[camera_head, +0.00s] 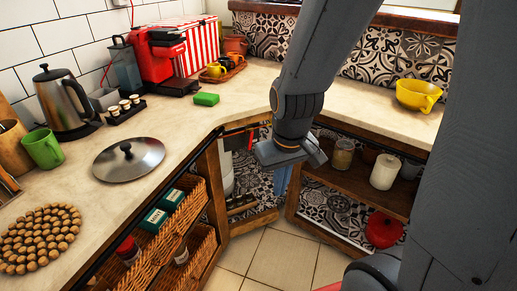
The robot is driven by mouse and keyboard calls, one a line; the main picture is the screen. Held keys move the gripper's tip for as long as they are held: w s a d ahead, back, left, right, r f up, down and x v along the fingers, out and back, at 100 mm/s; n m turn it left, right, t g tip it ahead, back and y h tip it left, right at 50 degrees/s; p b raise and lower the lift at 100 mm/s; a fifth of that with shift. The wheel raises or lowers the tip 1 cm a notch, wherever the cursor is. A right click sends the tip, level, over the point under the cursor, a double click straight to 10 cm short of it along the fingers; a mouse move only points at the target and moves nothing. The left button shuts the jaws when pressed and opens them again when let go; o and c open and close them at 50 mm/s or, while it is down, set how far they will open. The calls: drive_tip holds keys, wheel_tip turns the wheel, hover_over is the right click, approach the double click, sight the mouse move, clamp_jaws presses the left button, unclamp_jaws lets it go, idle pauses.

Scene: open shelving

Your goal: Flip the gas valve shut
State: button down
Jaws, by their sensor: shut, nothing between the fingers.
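My gripper (290,151) hangs at the end of my grey arm, in front of the open corner cabinet below the counter. It is shut with nothing in it; its fingertips are hard to make out. I cannot pick out the gas valve. Inside the corner cabinet, to the left of my gripper, a white upright object (227,172) shows in part; I cannot tell whether it belongs to the gas supply. A blue object (282,179) shows just below my gripper. My arm and gripper hide part of the cabinet's inside.
Wicker baskets (165,240) sit below left. Floor (270,258) is clear.

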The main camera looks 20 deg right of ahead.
sight(250, 139)
drive_tip(key=w+a+f+n+t+b, duration=0.1)
drive_tip(key=w+f+n+t+b, duration=0.5)
drive_tip(key=w, duration=0.5)
drive_tip(key=w+a+f+n+t+h+b, duration=0.1)
drive_tip(key=w+f+n+t+b, duration=0.25)
drive_tip(key=w+f, duration=0.55)
drive_tip(key=w+a+f+n+t+b, duration=0.2)
drive_tip(key=w+f+n+t+b, duration=0.3)
drive_tip(key=w, duration=0.8)
drive_tip(key=w+d+t+b, duration=0.1)
drive_tip(key=w+d, duration=0.3)
drive_tip(key=w, duration=0.6)
drive_tip(key=shift+d+f+b, duration=0.4)
drive_tip(key=shift+f+b, duration=0.05)
drive_tip(key=shift+b, duration=0.05)
drive_tip(key=shift+w+m+t, duration=0.1)
drive_tip(key=shift+m+t, duration=0.15)
